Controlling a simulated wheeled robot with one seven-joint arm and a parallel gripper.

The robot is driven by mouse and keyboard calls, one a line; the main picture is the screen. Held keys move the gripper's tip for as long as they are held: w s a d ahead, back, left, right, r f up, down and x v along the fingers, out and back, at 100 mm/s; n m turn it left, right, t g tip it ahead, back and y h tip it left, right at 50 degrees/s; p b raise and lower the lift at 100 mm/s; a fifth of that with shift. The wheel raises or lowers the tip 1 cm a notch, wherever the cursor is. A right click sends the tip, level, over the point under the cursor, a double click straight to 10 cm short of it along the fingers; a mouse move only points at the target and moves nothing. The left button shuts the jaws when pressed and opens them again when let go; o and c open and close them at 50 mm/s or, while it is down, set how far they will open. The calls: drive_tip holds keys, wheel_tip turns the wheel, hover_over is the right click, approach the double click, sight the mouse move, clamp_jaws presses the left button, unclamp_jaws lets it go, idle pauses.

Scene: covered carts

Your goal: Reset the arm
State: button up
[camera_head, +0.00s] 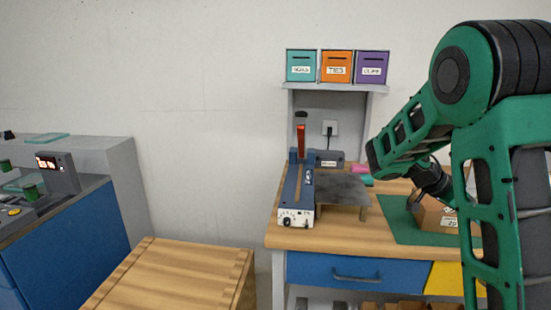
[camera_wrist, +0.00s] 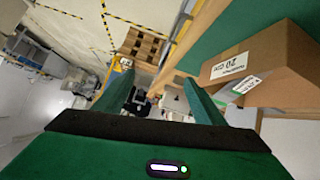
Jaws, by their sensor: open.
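My green arm fills the right side of the head view and bends down over the workbench (camera_head: 290,236). My gripper (camera_wrist: 157,78) shows in the wrist view with its two green fingers spread apart. Nothing is between the fingers. A cardboard box (camera_wrist: 265,68) with white labels is to the right of the fingers and apart from them. In the head view the box (camera_head: 432,215) sits on a green mat (camera_head: 405,226), partly hidden by my arm. My gripper's fingers cannot be made out in the head view.
A blue sealing device (camera_head: 296,195) with a grey plate (camera_head: 340,190) stands on the bench's left part. Teal, orange and purple bins (camera_head: 337,67) sit on a shelf above. A wooden-topped cart (camera_head: 170,275) and a blue machine (camera_head: 70,235) are at left.

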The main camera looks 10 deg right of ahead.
drive_tip(key=s+a+f+n+t+y, duration=0.1)
drive_tip(key=s+a+f+n+y, duration=0.1)
drive_tip(key=s+a+n+y, duration=0.3)
drive_tip(key=s+a+f+n+t+y, duration=0.2)
drive_tip(key=s+a+n+y, duration=0.3)
drive_tip(key=s+a, duration=0.7)
drive_tip(key=s+n, duration=0.2)
drive_tip(key=s, duration=0.5)
